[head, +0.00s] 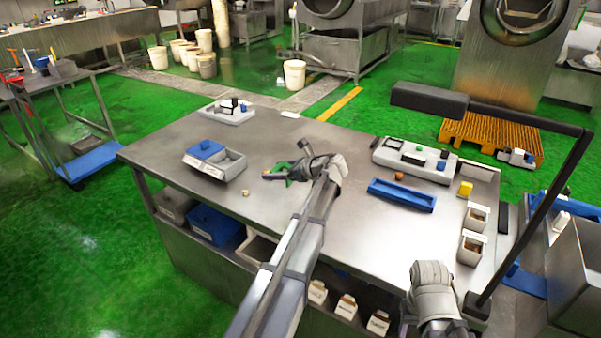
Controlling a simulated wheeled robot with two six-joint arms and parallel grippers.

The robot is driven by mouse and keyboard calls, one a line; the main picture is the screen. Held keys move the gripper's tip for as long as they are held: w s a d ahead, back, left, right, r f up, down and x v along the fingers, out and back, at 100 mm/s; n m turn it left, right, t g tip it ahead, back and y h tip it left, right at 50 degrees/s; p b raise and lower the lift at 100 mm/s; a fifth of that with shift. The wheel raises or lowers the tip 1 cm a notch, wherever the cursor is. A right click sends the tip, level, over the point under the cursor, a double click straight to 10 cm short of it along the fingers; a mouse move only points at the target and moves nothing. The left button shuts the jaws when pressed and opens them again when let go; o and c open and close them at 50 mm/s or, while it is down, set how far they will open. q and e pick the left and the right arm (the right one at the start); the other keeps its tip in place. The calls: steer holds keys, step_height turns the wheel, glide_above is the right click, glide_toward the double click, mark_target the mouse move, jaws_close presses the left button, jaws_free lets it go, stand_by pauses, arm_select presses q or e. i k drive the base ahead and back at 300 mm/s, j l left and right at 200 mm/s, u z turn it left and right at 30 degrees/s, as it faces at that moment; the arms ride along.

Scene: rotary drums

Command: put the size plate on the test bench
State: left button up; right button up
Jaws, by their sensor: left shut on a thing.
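My left gripper (290,172) is over the middle of the steel table (240,270), pointing left. It is shut on a small green piece (278,167), partly hidden by the fingers. The piece is probably the size plate, but it is too small to tell for sure. I cannot tell whether it touches the table top. No thing in view is clearly marked as the test bench. Of my right arm, only a grey link shows at the bottom right; its gripper is not in view.
A grey tray (228,117) lies behind. A long grey rack (415,160), a blue tray (402,195) and a yellow block (465,188) stand right. A dark post (545,210) rises at the right edge.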

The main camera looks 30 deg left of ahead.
mark_target(396, 245)
steer(key=z, duration=0.65)
steer(key=j+z, duration=0.35)
steer(key=k+j+z, duration=0.15)
steer(key=j+z, duration=0.25)
steer(key=k+j+z, duration=0.15)
steer(key=j+z, duration=0.2)
steer(key=k+j, duration=0.15)
steer(key=j, duration=0.25)
steer(key=k+j+z, duration=0.1)
steer(key=j, duration=0.3)
steer(key=k+j, duration=0.25)
steer(key=j, duration=0.15)
